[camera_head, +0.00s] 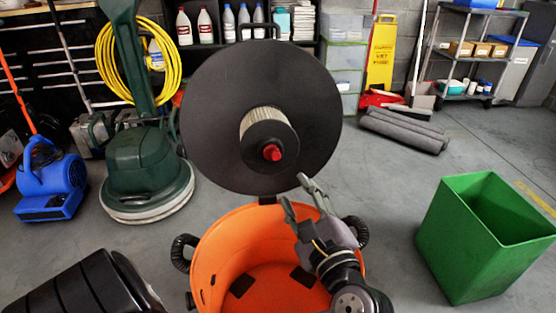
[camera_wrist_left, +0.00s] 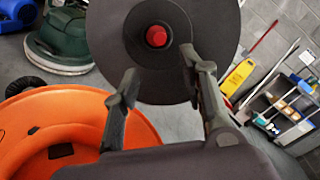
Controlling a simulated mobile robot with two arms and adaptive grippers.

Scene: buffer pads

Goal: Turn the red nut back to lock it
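The red nut (camera_head: 272,153) sits at the centre of a dark filter end cap, in front of a pale pleated filter (camera_head: 262,121) on a large round black lid (camera_head: 220,95). The lid stands raised above an orange drum (camera_head: 220,246). My left gripper (camera_head: 299,193) is open and empty, below and a little right of the nut, apart from it. In the left wrist view, the red nut (camera_wrist_left: 156,36) shows above and between the two spread fingertips of my left gripper (camera_wrist_left: 158,68). My right gripper is not in view.
A green bin (camera_head: 450,240) stands at the right. A green floor machine (camera_head: 145,175) and a blue blower (camera_head: 50,183) stand at the left. Rolled grey mats (camera_head: 402,130) lie at the back right. The floor between drum and green bin is clear.

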